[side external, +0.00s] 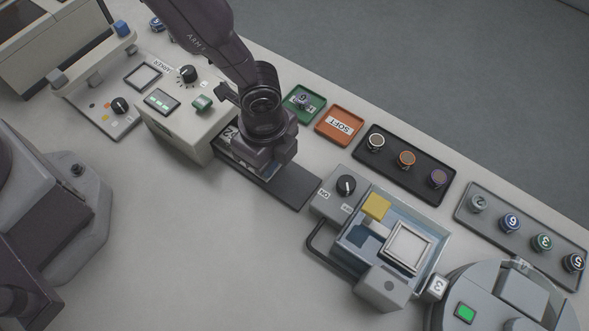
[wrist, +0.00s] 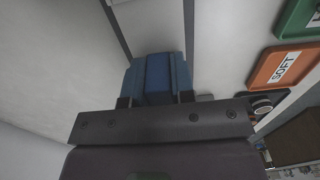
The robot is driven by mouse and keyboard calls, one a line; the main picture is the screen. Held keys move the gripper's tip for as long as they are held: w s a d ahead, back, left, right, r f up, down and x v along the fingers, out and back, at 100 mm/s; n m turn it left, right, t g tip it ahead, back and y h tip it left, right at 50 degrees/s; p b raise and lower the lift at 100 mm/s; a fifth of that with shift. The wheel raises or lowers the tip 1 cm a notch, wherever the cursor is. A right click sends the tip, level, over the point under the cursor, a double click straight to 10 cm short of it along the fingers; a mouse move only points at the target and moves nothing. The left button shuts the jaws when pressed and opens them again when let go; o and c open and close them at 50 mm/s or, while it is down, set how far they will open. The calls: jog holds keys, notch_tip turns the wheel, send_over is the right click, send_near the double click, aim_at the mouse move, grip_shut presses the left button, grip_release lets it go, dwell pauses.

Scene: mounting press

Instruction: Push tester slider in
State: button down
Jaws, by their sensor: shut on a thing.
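The tester (side external: 190,112) is a pale box with a black knob, a small green-lit display and a green button. A dark flat rail (side external: 292,186) runs from its right side towards the lower right. My gripper (side external: 265,165) is over this rail, close to the box. In the wrist view my gripper (wrist: 156,99) is shut on a blue block (wrist: 157,72), which looks like the slider's handle. The side view hides the block and most of the slider under my gripper; a white label (side external: 229,132) shows between box and gripper.
A green tray (side external: 304,118) and an orange SOFT tray (side external: 339,142) lie just right of my gripper. A black tray (side external: 440,158) of knobs is farther right. A blue-grey press unit (side external: 437,225) stands beyond the rail's end.

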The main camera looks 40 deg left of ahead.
jog(key=a, duration=0.6)
jog(key=c, duration=1)
grip_release()
jog(key=shift+o, duration=0.2)
jog(key=shift+d, duration=0.1)
jog(key=shift+r, duration=0.2)
notch_tip(320, 180, up, 13)
jog(key=shift+f, duration=0.2)
